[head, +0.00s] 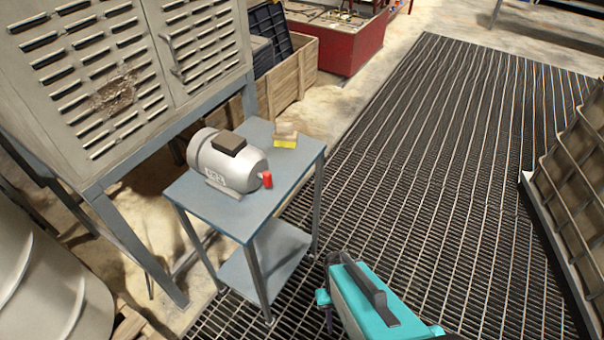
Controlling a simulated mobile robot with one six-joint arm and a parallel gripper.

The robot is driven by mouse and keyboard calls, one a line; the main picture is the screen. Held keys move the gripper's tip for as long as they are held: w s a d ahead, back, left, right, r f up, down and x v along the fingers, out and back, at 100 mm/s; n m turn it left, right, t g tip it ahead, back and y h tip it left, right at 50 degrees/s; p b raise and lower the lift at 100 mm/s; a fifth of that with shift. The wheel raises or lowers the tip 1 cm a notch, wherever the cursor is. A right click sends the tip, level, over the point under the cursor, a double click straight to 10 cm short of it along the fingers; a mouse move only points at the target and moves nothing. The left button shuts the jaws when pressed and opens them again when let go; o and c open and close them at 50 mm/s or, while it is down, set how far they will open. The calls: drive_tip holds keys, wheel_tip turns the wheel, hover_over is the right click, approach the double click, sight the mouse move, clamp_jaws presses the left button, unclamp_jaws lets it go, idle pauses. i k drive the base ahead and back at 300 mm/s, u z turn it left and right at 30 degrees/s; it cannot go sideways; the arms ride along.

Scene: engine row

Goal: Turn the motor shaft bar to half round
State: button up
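The motor (225,163) is a silver-grey cylinder with a dark box on top and a pale label on its foot. It stands on a small blue-grey table (240,214). The shaft bar (267,180) is a short red piece at the motor's right end and looks upright. My gripper (328,299) belongs to the teal and dark arm end at the bottom of the head view. It is low and right of the table, clearly apart from the red bar. Its fingers are not clear enough to show whether they are open or shut.
A yellow and tan block (285,136) lies on the table behind the motor. A louvred cabinet (130,70) stands behind left, and a pale drum (45,285) at lower left. Open grating floor (430,160) stretches right to a slanted rack (575,190).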

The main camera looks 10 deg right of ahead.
sight(266, 176)
drive_tip(key=z, duration=0.25)
drive_tip(key=k, duration=1.25)
drive_tip(key=u, duration=0.55)
drive_tip(key=i, duration=1.55)
drive_tip(key=z, duration=0.1)
